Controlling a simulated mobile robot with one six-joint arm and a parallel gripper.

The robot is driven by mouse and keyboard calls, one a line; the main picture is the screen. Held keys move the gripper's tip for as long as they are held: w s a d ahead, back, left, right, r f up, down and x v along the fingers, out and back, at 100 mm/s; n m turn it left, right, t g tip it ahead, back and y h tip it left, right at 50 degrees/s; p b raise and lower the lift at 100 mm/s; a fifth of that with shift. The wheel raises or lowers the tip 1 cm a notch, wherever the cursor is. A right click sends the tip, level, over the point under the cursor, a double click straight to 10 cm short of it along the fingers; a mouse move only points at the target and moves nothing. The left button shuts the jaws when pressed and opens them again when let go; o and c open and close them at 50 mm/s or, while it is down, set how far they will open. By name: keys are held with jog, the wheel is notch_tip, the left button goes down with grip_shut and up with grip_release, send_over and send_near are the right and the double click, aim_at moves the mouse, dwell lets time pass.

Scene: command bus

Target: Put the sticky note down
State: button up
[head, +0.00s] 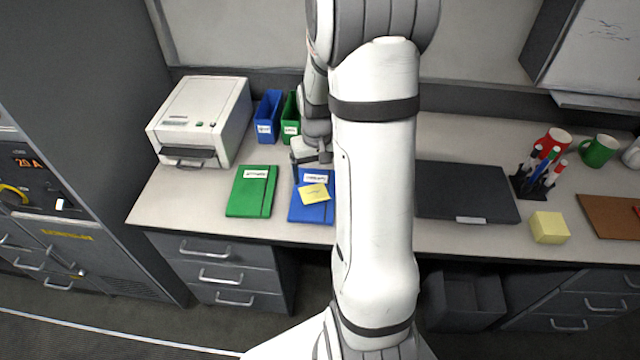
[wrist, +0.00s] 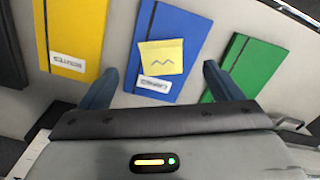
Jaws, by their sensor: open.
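A small yellow sticky note (head: 314,193) with a scribbled line lies on the blue folder (head: 297,212). In the wrist view the sticky note (wrist: 161,57) sits on the blue folder (wrist: 177,22), close to its white label and slightly tilted. My gripper (wrist: 160,85) is open, its two fingers spread on either side of the blue folder's near end. The note shows between the fingers and neither finger visibly touches it. In the head view my gripper (head: 312,162) is over the far end of the blue folder, and my arm hides part of the scene.
A green folder (head: 251,191) lies left of the blue one. A yellow folder (wrist: 77,38) shows in the wrist view. A printer (head: 200,118) and file holders stand behind. A closed laptop (head: 466,191), a pen holder, mugs and a yellow note block (head: 549,228) are at the right.

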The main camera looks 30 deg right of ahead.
jog(key=s+a+r+n+t, duration=0.2)
jog(key=s+a+r, duration=1)
jog(key=s+r, duration=0.3)
jog(key=shift+s+a+r+t, duration=0.25)
jog(key=shift+a+t, duration=0.1)
jog(key=shift+t, duration=0.05)
